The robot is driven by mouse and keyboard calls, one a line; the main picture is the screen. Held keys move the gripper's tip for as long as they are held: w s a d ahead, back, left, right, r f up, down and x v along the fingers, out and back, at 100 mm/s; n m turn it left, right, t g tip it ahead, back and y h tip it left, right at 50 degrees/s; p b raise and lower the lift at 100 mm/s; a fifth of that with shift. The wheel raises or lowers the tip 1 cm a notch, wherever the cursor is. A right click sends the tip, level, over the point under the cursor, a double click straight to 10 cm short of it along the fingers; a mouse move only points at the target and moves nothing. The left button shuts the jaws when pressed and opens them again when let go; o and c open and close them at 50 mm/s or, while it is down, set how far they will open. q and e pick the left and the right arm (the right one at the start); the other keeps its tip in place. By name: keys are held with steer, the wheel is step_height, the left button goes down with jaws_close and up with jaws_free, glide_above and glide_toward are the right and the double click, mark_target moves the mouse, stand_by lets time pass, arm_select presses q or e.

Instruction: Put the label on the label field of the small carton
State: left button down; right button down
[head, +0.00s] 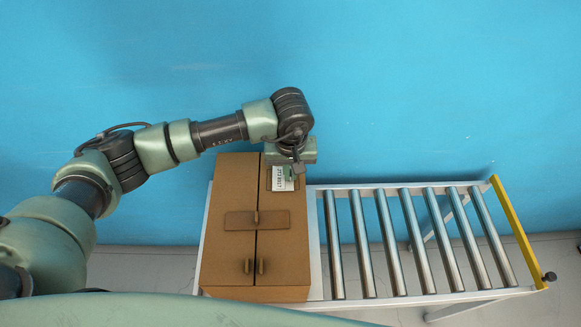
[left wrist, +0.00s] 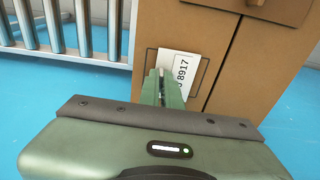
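The small carton (head: 228,190) is a brown box with a dark seam down its top. Its label field (head: 269,186) is a thin dark outline at the far right of the top; it also shows in the left wrist view (left wrist: 150,57). The white label (head: 282,180), printed with digits, is over the field, slightly turned against the outline in the left wrist view (left wrist: 184,66). My left gripper (left wrist: 162,77) has its fingers close together at the label's edge, apparently shut on it. Whether the label touches the carton is unclear. My right gripper is not in view.
The carton stands on the left end of a roller conveyor (head: 408,188) with bare metal rollers to its right. A yellow end bar (head: 518,230) closes the far right. A blue wall is behind.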

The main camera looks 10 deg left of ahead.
mark_target(291, 183)
arm_select(q)
steer(key=shift+f+b, duration=0.2)
steer(key=shift+b, duration=0.1)
steer(key=c, duration=1.6)
jaws_free()
steer(key=shift+r, duration=0.1)
steer(key=shift+r, duration=0.1)
steer(key=shift+r+p, duration=0.2)
steer(key=shift+p, duration=0.25)
steer(key=r+b, duration=0.1)
steer(key=r, duration=0.3)
steer(key=s+r+b, duration=0.1)
steer(key=r+b, duration=0.1)
steer(key=r, duration=0.1)
steer(key=r+b, duration=0.2)
steer(key=r, duration=0.2)
steer(key=shift+s+d+r, duration=0.15)
steer(key=shift+s+r, duration=0.1)
steer(key=shift+r, duration=0.05)
